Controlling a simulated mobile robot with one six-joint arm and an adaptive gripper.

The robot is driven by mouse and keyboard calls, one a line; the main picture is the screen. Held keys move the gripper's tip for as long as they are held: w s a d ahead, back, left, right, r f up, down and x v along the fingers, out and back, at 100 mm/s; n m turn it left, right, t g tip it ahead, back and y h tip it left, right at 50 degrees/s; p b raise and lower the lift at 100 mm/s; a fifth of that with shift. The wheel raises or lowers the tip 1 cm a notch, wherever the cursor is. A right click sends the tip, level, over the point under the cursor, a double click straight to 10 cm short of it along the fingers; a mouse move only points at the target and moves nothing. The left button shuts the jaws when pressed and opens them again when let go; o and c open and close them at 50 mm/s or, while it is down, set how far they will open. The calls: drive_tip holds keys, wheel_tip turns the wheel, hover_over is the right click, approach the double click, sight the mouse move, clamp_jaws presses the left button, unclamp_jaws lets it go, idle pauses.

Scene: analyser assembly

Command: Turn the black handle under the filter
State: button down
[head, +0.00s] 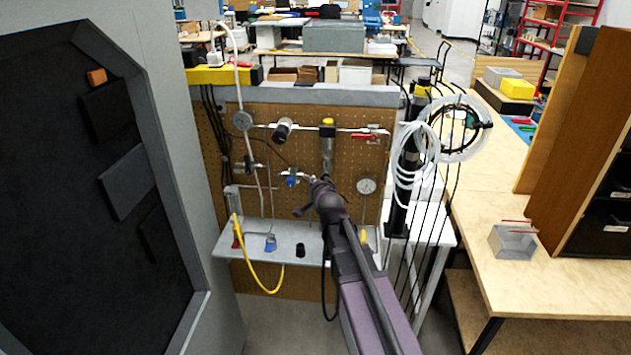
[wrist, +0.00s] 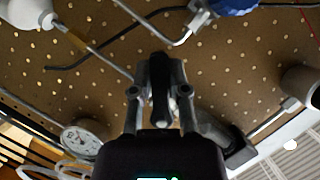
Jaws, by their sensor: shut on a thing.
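The filter (head: 327,147), with a yellow cap on top, hangs on the perforated brown panel in the head view. My gripper (head: 317,184) is just below it, in front of the panel. In the wrist view my gripper (wrist: 160,80) is shut on the black handle (wrist: 159,92), a dark elongated piece between the two fingers. In the head view my gripper and arm largely hide the handle, so its angle is hard to tell there.
A blue knob (head: 291,181) sits close left of my gripper, and a round gauge (head: 367,185) is to its right. A red lever (head: 365,136) is above right. A grey shelf (head: 272,229) is below. Coiled white tubing (head: 418,155) hangs at the right.

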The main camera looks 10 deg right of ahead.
drive_tip(key=d+n+h, duration=0.1)
drive_tip(key=n, duration=0.1)
drive_tip(key=d+f+n+g+h, duration=0.1)
drive_tip(key=n, duration=0.1)
drive_tip(key=s+n+g+h+p, duration=0.1)
drive_tip(key=n+h, duration=0.1)
drive_tip(key=shift+d+f+n, duration=0.2)
drive_tip(key=shift+d+n, duration=0.2)
drive_tip(key=shift+g, duration=0.3)
drive_tip(key=c, duration=0.6)
unclamp_jaws()
drive_tip(key=shift+w, duration=0.1)
